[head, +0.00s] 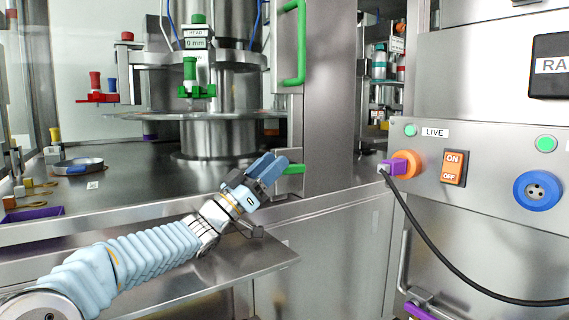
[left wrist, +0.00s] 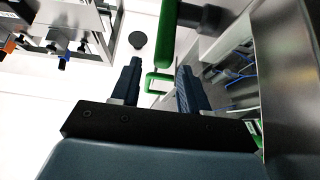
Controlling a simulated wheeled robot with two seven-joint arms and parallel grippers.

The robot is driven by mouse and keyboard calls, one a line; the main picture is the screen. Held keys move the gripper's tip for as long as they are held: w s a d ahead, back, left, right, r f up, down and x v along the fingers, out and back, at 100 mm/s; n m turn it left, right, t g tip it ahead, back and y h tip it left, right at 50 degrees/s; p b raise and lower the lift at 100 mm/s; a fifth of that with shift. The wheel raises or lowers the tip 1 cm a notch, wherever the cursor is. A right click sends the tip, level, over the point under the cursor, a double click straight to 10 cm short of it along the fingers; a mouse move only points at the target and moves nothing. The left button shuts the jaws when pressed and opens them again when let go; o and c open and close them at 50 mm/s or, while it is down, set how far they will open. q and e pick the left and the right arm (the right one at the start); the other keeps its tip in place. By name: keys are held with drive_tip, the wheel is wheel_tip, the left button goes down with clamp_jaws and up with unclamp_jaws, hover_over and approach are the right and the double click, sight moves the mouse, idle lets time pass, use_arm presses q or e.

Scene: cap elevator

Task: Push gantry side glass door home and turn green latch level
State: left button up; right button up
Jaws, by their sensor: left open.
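The green latch (head: 293,169) sits low on the steel post at the door opening, beside my left gripper (head: 268,170). A tall green door handle (head: 300,45) is above, on the door's steel edge; a thick green bar (left wrist: 167,35) stands beyond the fingers in the wrist view. The glass itself is hard to make out, so I cannot tell whether the door is fully home. My right gripper is out of view.
A steel ledge (head: 240,270) lies below my left arm. Behind the post stands a capping machine with a round steel plate (head: 150,114). At right, a control panel has a purple plug (head: 393,168) with a hanging black cable (head: 440,263). A purple tray (head: 38,213) lies at left.

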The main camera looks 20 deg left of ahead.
use_arm(q)
drive_tip(key=s+a, duration=0.5)
drive_tip(key=s, duration=0.2)
drive_tip(key=shift+a, duration=0.15)
